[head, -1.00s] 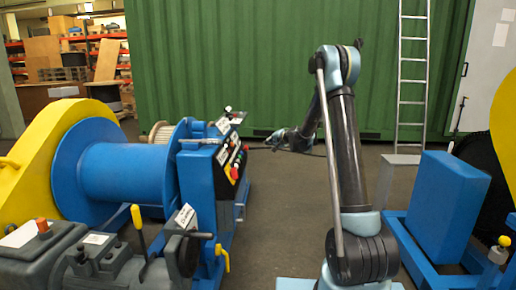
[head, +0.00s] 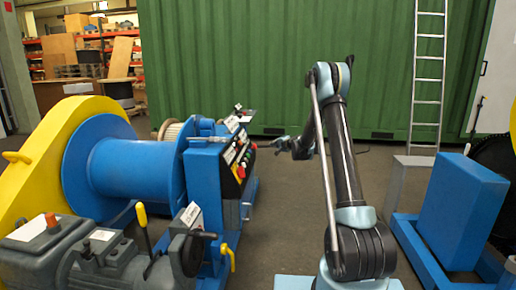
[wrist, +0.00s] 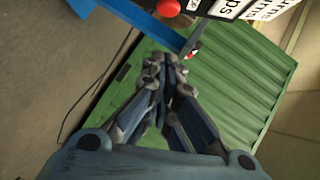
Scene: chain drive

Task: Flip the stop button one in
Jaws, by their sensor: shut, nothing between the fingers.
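The red stop button (head: 241,172) sits on the control panel at the right side of the blue winch. A round red button (wrist: 168,8), apparently the same one, shows at the top edge in the wrist view. My gripper (head: 277,143) is to the right of the panel in the head view, apart from it. In the wrist view my gripper (wrist: 165,62) has its fingers drawn together with nothing between them. The red button lies beyond the fingertips, with a visible gap. Whether the button is in or out cannot be told.
The panel carries white labels (wrist: 226,8) and other small controls. A blue drum (head: 125,175) and yellow guard (head: 50,135) stand left. A grey motor with a yellow-handled lever (head: 141,215) is in front. A blue box (head: 460,210) stands right.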

